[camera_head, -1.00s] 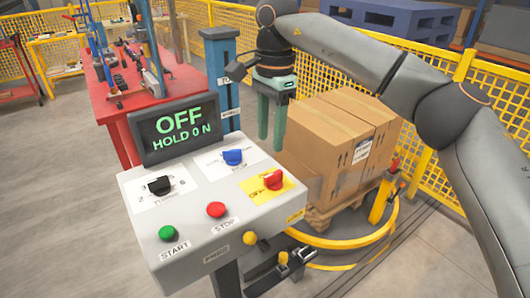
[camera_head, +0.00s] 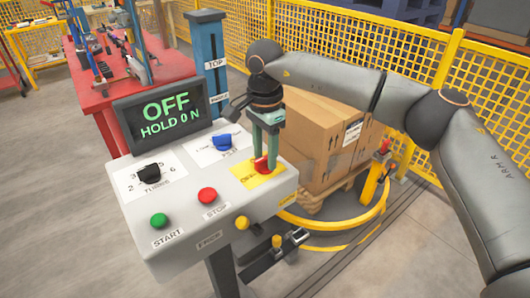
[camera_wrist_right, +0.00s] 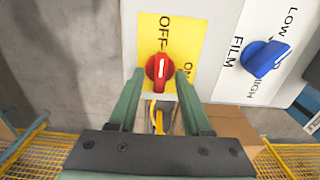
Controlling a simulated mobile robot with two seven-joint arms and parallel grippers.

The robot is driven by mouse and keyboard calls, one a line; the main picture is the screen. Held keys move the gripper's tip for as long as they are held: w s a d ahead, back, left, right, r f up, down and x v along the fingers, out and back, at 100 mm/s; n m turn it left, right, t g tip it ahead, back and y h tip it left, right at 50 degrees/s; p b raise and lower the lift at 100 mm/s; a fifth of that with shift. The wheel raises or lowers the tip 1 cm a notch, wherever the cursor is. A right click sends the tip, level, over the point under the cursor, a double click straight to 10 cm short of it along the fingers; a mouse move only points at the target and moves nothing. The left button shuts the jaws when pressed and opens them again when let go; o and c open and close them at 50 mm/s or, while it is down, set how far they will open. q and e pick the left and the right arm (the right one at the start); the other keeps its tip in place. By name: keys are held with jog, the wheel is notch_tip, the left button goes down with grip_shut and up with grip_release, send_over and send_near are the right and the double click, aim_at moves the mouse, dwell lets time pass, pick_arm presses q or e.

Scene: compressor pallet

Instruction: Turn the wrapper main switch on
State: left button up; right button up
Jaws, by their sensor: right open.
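The red main switch (camera_wrist_right: 160,68) sits on a yellow plate (camera_wrist_right: 172,35) marked OFF and ON at the right of the control box (camera_head: 230,205). In the right wrist view its white mark points toward OFF. My right gripper (camera_head: 266,160) is directly over the switch, fingers down. In the right wrist view its two green fingers (camera_wrist_right: 158,92) are open, one on each side of the switch; I cannot tell if they touch it. The display (camera_head: 160,115) reads OFF, HOLD 0 N. My left gripper is not in view.
The box also has a blue film knob (camera_head: 222,141), a black turns knob (camera_head: 149,173), a green start button (camera_head: 159,220) and a red stop button (camera_head: 207,195). A carton (camera_head: 315,145) on a pallet stands behind it. A red table (camera_head: 95,90) is at the left.

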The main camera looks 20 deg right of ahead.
jog(key=shift+f, duration=0.2)
grip_shut()
dwell(0.3)
